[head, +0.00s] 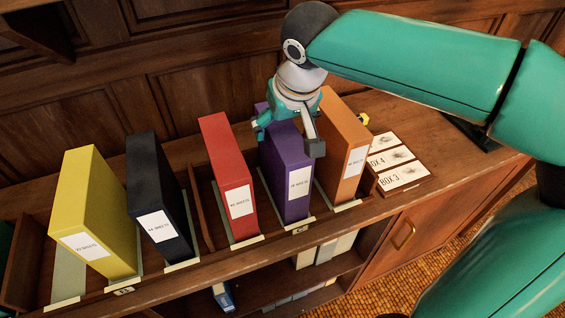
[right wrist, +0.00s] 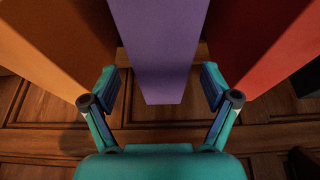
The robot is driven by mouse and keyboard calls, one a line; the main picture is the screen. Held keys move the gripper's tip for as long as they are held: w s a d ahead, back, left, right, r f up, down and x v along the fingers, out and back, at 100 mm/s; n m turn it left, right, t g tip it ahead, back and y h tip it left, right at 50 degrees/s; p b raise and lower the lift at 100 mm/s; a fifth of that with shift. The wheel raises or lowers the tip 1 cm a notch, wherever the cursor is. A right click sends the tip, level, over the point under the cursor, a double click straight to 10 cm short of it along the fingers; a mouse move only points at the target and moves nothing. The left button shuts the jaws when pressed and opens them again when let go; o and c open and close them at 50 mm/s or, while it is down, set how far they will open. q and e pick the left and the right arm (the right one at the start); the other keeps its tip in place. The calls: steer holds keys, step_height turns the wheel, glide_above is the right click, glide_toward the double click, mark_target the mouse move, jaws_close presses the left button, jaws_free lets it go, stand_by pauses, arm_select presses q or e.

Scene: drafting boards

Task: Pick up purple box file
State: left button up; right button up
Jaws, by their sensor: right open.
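The purple box file (head: 287,172) stands upright with a white label, between the red box file (head: 229,180) and the orange box file (head: 345,150). My right gripper (head: 290,138) is at its top, with one finger on either side. In the right wrist view the purple box file (right wrist: 158,50) lies between the two open fingers of my right gripper (right wrist: 161,90), with a gap on each side. The gripper hides part of the file's top in the head view. My left gripper is not in view.
A black box file (head: 160,200) and a yellow box file (head: 93,212) stand further left in the wooden rack. White labelled boxes (head: 404,176) lie right of the orange file. A wooden panelled wall (head: 190,75) is close behind. A lower shelf holds more files.

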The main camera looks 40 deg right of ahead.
steer(key=x, duration=0.4)
steer(key=shift+a+f, duration=0.1)
steer(key=shift+f, duration=0.1)
steer(key=shift+f, duration=0.25)
stand_by(0.4)
steer(key=shift+r, duration=0.1)
jaws_close()
stand_by(0.4)
